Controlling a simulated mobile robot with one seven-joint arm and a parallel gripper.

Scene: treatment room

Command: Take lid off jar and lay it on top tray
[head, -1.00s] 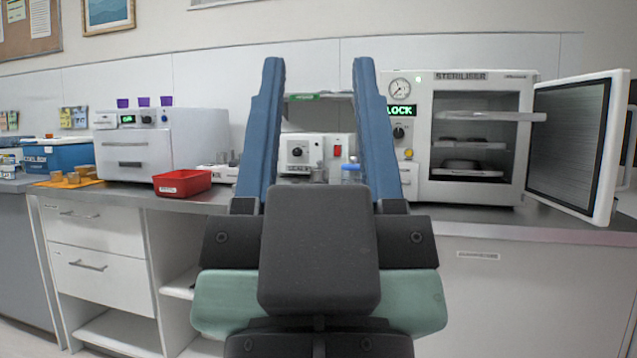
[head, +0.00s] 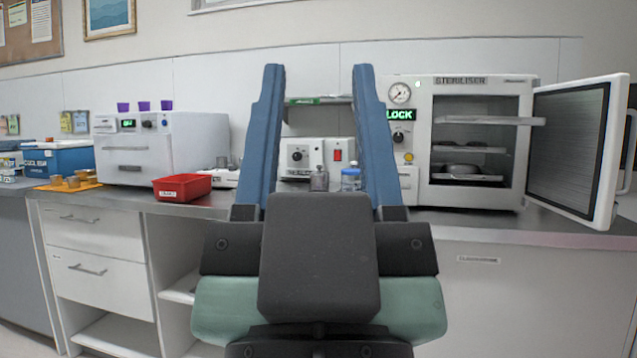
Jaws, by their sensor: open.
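A small clear jar with a blue lid (head: 351,179) stands on the counter in the head view, partly beside the right finger of my gripper. My gripper (head: 318,72) is open and empty, its two blue fingers pointing forward and up, with the jar beyond them. The steriliser (head: 410,180) stands at the right with its door open. Its top tray (head: 488,120) sticks out of the upper level and looks bare.
The steriliser's open door (head: 572,150) reaches out to the right. A small grey bottle (head: 319,180) stands left of the jar, before a white sealer-like device (head: 300,155). A red bin (head: 182,188) and a white oven-like unit (head: 160,145) are further left.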

